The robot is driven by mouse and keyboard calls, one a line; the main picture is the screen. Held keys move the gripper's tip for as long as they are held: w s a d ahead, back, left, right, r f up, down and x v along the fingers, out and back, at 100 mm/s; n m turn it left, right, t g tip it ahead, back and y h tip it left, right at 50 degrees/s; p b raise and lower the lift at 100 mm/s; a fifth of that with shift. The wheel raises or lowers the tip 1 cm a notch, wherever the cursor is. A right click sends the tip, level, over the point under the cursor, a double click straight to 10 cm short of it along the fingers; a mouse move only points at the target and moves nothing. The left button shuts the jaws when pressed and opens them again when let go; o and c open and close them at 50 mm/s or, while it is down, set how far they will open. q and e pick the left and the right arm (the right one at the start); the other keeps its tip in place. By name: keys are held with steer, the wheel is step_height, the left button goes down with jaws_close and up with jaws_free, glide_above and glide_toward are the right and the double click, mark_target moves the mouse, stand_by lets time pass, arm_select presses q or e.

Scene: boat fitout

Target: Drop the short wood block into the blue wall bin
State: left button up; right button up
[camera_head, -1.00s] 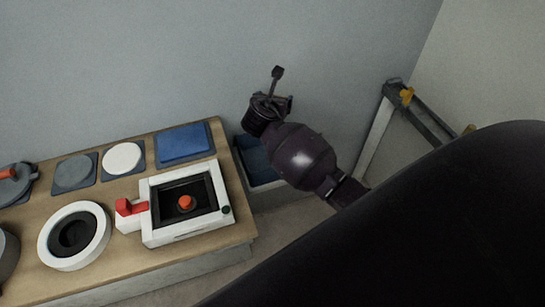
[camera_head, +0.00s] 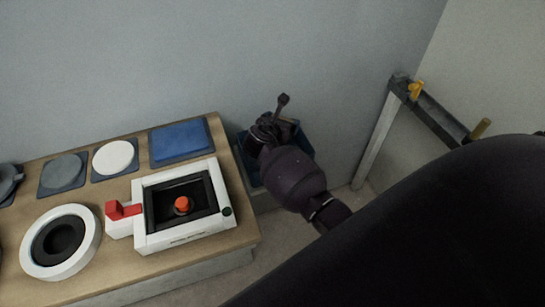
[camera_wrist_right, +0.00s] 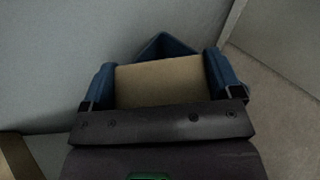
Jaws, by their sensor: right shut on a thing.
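The short wood block (camera_wrist_right: 160,82) shows as a tan face in the right wrist view, between the two blue-padded fingers of my right gripper (camera_wrist_right: 160,68). The gripper is shut on it. In the head view my right gripper (camera_head: 268,130) is over the blue wall bin (camera_head: 306,143), which stands low against the wall just right of the bench. My gripper and wrist cover much of the bin, and the block is mostly hidden there. A dark blue corner of the bin (camera_wrist_right: 164,44) shows beyond the block in the wrist view. My left gripper is not in view.
The wooden bench (camera_head: 120,247) at left holds a white framed box with a red knob (camera_head: 183,204), a white ring (camera_head: 35,250) and several pads. A grey rail stand with a yellow clamp (camera_head: 416,91) stands at right. Floor shows between them.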

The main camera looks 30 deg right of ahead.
steer(key=shift+f+b, duration=0.35)
steer(key=shift+f, duration=0.3)
steer(key=o, duration=0.8)
steer(key=shift+c, duration=0.2)
steer(key=p+v, duration=0.2)
steer(key=v, duration=0.8)
steer(key=shift+a+r, duration=0.2)
steer(key=shift+a, duration=0.15)
